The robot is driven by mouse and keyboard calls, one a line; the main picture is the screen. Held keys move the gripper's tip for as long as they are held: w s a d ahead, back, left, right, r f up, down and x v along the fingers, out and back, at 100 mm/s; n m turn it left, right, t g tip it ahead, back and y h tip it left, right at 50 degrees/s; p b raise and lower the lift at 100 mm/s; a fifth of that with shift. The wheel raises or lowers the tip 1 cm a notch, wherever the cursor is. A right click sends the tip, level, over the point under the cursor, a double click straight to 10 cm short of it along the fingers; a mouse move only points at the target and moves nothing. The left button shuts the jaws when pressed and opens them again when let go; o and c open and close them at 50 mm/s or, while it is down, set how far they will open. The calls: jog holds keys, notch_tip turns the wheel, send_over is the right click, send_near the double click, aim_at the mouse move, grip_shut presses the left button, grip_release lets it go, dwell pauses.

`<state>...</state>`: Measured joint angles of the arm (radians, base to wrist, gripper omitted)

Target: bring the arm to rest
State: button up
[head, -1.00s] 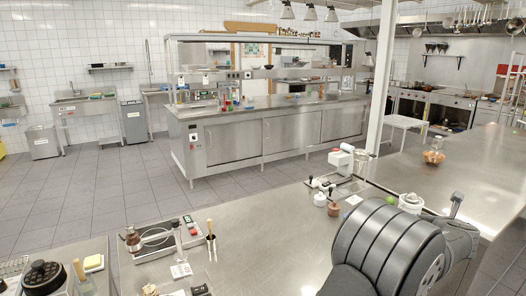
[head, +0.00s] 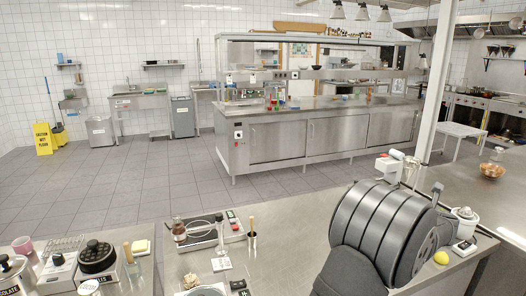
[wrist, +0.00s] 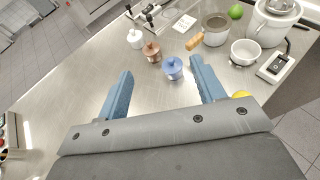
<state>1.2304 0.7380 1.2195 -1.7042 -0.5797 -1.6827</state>
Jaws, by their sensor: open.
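My gripper (wrist: 160,66) shows in the wrist view with its two blue fingers spread wide and nothing held between them. It is above the steel counter (wrist: 75,105). A blue-topped pot (wrist: 172,68) and a brown-topped pot (wrist: 152,52) stand beyond the fingertips; the picture does not show how far below. In the head view my dark grey arm fills the lower right and hides part of the counter; the gripper's fingers are hidden there.
In the wrist view a saucepan (wrist: 216,30), a white bowl (wrist: 244,52), a scale (wrist: 276,66) and a green lime (wrist: 236,12) stand at upper right. A yellow lemon (head: 441,258) lies right of my arm. Bare counter (head: 290,235) lies left of it.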

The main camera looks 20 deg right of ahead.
jog(key=w+a+n+t+y, duration=0.1)
jog(key=w+a+n+y, duration=0.1)
jog(key=w+a, duration=1)
jog(key=shift+w+r, duration=0.25)
jog(key=shift+w, duration=0.65)
jog(key=shift+a, duration=0.1)
